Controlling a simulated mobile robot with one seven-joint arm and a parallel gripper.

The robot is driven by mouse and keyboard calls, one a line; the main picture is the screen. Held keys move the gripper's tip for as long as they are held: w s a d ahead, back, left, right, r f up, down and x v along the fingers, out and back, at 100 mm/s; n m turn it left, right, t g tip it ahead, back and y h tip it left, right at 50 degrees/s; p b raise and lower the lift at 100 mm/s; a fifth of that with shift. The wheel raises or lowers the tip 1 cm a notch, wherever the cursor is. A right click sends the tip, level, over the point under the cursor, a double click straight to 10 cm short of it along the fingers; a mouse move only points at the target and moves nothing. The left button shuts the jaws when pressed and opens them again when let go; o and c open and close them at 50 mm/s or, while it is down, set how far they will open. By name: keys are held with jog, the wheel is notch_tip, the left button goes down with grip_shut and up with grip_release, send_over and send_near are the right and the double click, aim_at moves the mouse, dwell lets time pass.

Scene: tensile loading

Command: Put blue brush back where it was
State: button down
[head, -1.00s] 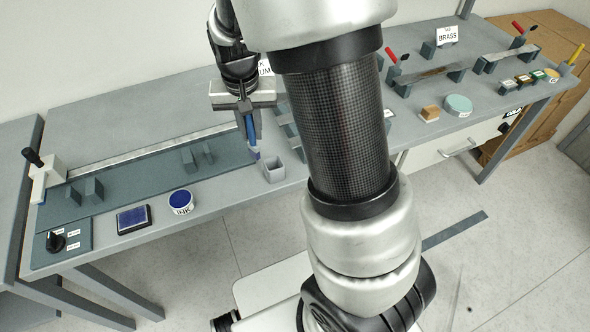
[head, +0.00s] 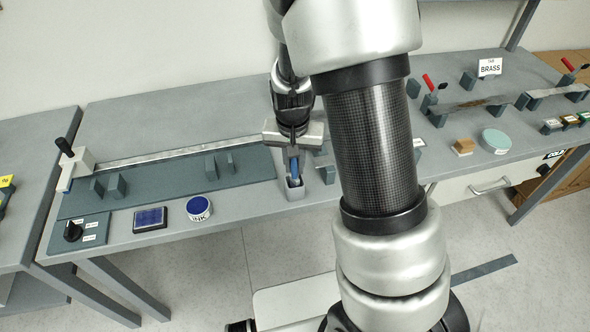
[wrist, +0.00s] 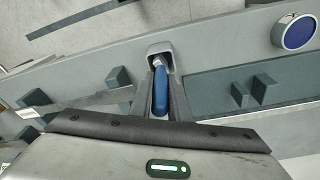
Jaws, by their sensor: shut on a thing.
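The blue brush (wrist: 160,90) is held between the fingers of my gripper (wrist: 160,105), which is shut on its handle. In the head view the blue handle (head: 294,167) shows between the fingers of my gripper (head: 294,165), above the small grey square cup (head: 296,191). In the wrist view the brush's far end reaches into the mouth of the grey cup (wrist: 155,47). The brush's tip is hidden inside or behind the cup's rim. I cannot tell how deep it sits.
Left of the cup are the blue ink tin (head: 199,208), a blue ink pad (head: 150,219) and a dark fixture plate (head: 150,190) with upright blocks. A tan block (head: 463,146) and a round teal tin (head: 496,140) stand to the right. The cup is near the bench's front edge.

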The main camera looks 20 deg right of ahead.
jog(key=shift+f, duration=1.1)
jog(key=shift+f, duration=0.1)
jog(key=shift+f, duration=0.15)
jog(key=c, duration=1.7)
grip_release()
jog(key=shift+o, duration=0.2)
jog(key=s+r+n+t+y+p, duration=0.1)
jog(key=s+r, duration=0.3)
jog(key=r, duration=0.8)
jog(key=s+r+n+t, duration=0.1)
jog(key=s+r, duration=0.4)
jog(key=r, duration=0.6)
jog(key=s+r+n+t, duration=0.2)
jog(key=s+r, duration=0.3)
jog(key=s, duration=0.5)
jog(key=shift+r, duration=0.35)
